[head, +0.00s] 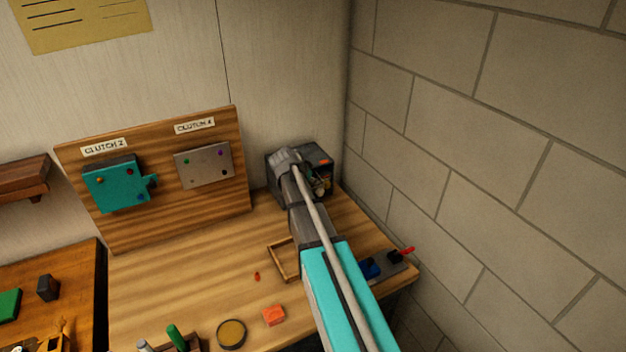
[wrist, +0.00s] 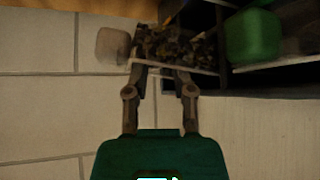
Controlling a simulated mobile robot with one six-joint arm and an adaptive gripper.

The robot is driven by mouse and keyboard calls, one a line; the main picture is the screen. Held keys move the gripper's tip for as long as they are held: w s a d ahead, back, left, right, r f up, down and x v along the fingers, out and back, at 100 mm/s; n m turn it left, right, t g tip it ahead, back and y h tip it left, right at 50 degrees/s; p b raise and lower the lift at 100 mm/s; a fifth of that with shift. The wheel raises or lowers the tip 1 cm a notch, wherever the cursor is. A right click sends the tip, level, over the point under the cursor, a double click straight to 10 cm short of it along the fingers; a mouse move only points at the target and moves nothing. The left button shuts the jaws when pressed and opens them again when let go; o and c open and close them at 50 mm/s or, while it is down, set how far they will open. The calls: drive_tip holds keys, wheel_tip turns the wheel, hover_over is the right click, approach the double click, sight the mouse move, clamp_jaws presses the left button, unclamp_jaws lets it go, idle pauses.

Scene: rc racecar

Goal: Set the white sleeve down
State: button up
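No white sleeve can be made out for certain in either view. In the wrist view, a pale, rounded, blurred object (wrist: 113,45) lies just left of my fingertips; I cannot tell whether it is the sleeve. My gripper (wrist: 161,68) has its two fingers apart, with nothing clearly held between them. Its tips are at the near edge of a dark container (wrist: 222,70) with a jumble of small dark pieces inside. In the head view, my arm reaches to a dark open box (head: 318,158) at the bench's back right corner, and the fingers are hidden.
A green object (wrist: 253,37) shows right of the fingers. The wooden bench (head: 190,285) has an empty wooden frame (head: 281,262), an orange block (head: 274,315) and a round dish (head: 231,333). A panel (head: 125,228) stands behind. A block wall (head: 480,150) is close on the right.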

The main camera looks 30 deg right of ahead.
drive_tip(key=p+v, duration=0.7)
drive_tip(key=v, duration=0.3)
drive_tip(key=shift+r, duration=0.15)
drive_tip(key=shift+s+a, duration=0.15)
drive_tip(key=shift+a, duration=0.1)
idle(0.4)
drive_tip(key=s+a+f+n+g+y, duration=0.1)
drive_tip(key=s+a+f+n+y, duration=0.1)
drive_tip(key=s+a+n, duration=0.4)
drive_tip(key=s+a+f+n+g+y, duration=0.2)
drive_tip(key=s+a+n+y, duration=0.3)
drive_tip(key=s, duration=1)
drive_tip(key=a+n, duration=0.2)
drive_tip(key=a, duration=0.2)
drive_tip(key=shift+s+a+f, duration=0.25)
drive_tip(key=shift+a+f, duration=0.05)
drive_tip(key=shift+f, duration=0.05)
drive_tip(key=shift+f, duration=0.1)
